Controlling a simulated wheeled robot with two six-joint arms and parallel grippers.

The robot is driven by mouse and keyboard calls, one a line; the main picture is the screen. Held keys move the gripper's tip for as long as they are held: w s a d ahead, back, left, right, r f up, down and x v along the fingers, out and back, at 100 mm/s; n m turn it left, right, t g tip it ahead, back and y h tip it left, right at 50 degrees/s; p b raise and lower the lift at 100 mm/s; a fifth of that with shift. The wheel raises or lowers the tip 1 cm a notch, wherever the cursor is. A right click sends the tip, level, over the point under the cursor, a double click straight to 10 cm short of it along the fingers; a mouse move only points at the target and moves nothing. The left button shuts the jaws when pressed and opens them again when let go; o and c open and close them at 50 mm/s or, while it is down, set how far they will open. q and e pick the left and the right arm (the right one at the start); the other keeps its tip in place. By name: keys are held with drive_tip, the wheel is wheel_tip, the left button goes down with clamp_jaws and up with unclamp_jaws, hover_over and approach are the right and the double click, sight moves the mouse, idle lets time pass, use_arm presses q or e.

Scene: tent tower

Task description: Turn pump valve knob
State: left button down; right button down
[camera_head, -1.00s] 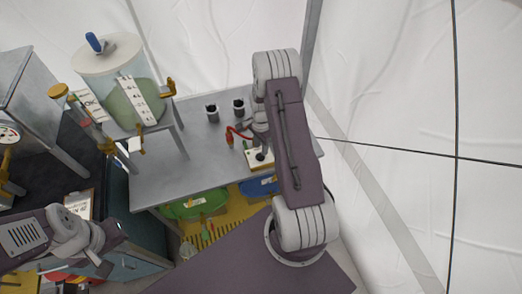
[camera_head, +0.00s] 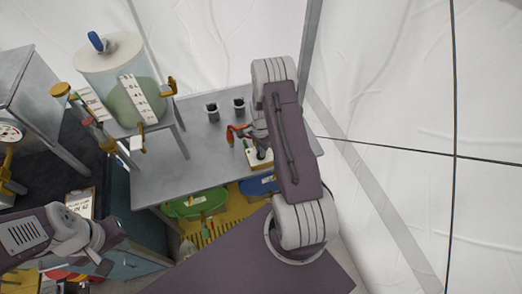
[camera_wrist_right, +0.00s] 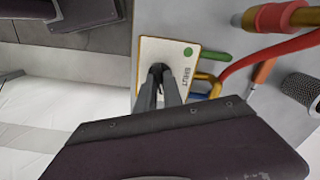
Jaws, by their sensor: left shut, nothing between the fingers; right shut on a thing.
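The pump valve plate (camera_wrist_right: 185,50) is cream with a green dot and the word SHUT in the right wrist view. It also shows on the grey bench in the head view (camera_head: 256,163), partly behind my right arm. My right gripper (camera_wrist_right: 163,73) is shut on a dark knob at the plate's middle; its fingers hide most of the knob. In the head view my right gripper (camera_head: 260,152) is small and partly covered by my arm. My left gripper (camera_head: 103,267) is at the lower left, shut and empty, away from the valve.
A red hose (camera_wrist_right: 266,52) and coloured pipes run beside the plate. Two dark cups (camera_head: 226,109) stand on the grey bench (camera_head: 170,185). A clear tank (camera_head: 118,85) of green liquid stands at the back left. Green and blue bins (camera_head: 194,204) sit below.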

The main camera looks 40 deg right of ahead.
drive_tip(key=n+b, duration=0.1)
drive_tip(key=n, duration=0.4)
drive_tip(key=shift+n, duration=0.4)
drive_tip(key=n, duration=0.5)
drive_tip(key=shift+n, duration=0.3)
idle(0.3)
drive_tip(key=c, duration=1.6)
unclamp_jaws()
drive_tip(key=shift+o, duration=0.6)
drive_tip(key=shift+a, duration=0.1)
drive_tip(key=shift+r, duration=0.1)
wheel_tip(320, 180, up, 9)
drive_tip(key=b, duration=0.1)
